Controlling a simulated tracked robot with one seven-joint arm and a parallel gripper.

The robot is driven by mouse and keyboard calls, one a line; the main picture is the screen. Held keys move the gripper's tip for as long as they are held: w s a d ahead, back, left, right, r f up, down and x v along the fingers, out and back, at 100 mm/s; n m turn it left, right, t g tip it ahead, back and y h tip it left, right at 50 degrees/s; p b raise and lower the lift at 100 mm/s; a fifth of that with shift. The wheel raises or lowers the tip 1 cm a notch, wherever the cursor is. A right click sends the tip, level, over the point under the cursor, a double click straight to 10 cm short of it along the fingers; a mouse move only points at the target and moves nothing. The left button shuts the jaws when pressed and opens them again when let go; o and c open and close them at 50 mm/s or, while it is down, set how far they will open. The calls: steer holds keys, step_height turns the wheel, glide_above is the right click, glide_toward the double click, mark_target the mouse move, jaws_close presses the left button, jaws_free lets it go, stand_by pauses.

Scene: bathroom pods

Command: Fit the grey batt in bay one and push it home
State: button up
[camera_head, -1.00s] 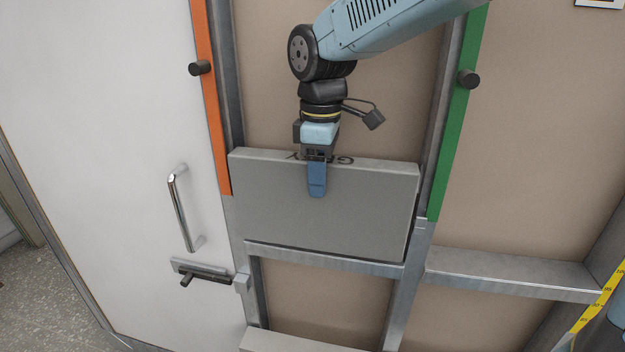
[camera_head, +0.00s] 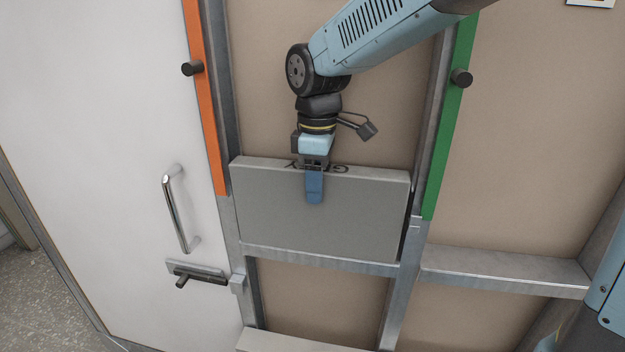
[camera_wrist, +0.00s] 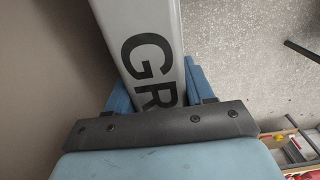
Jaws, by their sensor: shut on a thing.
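The grey batt (camera_head: 280,215) is a flat grey slab with dark lettering on its top edge. It stands upright between two metal studs, just above a metal cross rail (camera_head: 320,260), in the bay between the orange strip (camera_head: 207,110) and the green strip (camera_head: 449,130). My gripper (camera_head: 314,185) is shut on the batt's top edge, a little left of its middle. In the wrist view the batt (camera_wrist: 140,40) lies between the blue fingers, with part of its lettering showing. A narrow dark gap shows at its right side. I cannot tell its depth in the bay.
A white door (camera_head: 100,150) with a handle (camera_head: 178,208) and a latch (camera_head: 197,275) is at the left. Dark knobs (camera_head: 462,78) stick out beside the studs. Another cross rail (camera_head: 500,268) is at the right. The bay above the batt is open.

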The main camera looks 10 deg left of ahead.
steer(key=o, duration=1.2)
steer(key=shift+o, duration=0.2)
